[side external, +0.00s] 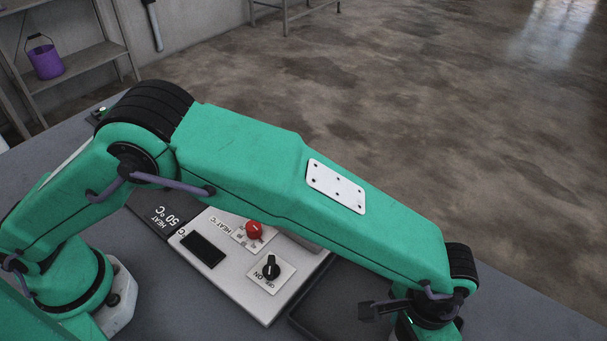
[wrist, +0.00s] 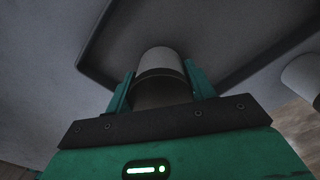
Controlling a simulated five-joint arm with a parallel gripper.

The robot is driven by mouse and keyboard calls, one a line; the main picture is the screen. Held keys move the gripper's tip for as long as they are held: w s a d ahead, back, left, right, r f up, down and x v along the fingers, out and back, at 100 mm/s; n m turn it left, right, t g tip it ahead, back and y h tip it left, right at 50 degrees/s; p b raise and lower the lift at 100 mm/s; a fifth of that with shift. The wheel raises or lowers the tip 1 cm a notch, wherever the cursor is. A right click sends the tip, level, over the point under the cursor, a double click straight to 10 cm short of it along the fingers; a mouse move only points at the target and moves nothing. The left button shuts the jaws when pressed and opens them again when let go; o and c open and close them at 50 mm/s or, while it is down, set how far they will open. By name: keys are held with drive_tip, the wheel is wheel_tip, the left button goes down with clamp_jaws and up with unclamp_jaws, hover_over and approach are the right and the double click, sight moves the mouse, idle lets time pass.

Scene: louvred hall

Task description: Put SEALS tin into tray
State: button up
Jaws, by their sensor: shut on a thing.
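In the wrist view, my gripper (wrist: 160,82) is shut on a tin (wrist: 158,62), a short cylinder with a pale upper part and a darker lower part. No lettering on it can be read, so I cannot tell whether it is the SEALS tin. The dark tray (wrist: 92,50) with its raised rim lies beyond the tin in that view; the gap between them cannot be judged. In the side view the tray (side external: 345,300) is partly covered by my arm, and my gripper's fingers and the tin are out of sight.
A pale control box (side external: 225,255) with a red knob (side external: 254,230) and a black knob (side external: 270,267) stands beside the tray. Another pale rounded thing (wrist: 302,75) shows at the wrist view's right edge.

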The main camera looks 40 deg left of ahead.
drive_tip(key=shift+f, duration=0.15)
drive_tip(key=o, duration=1.1)
wheel_tip(320, 180, up, 12)
drive_tip(key=shift+f, duration=0.1)
drive_tip(key=shift+r, duration=0.25)
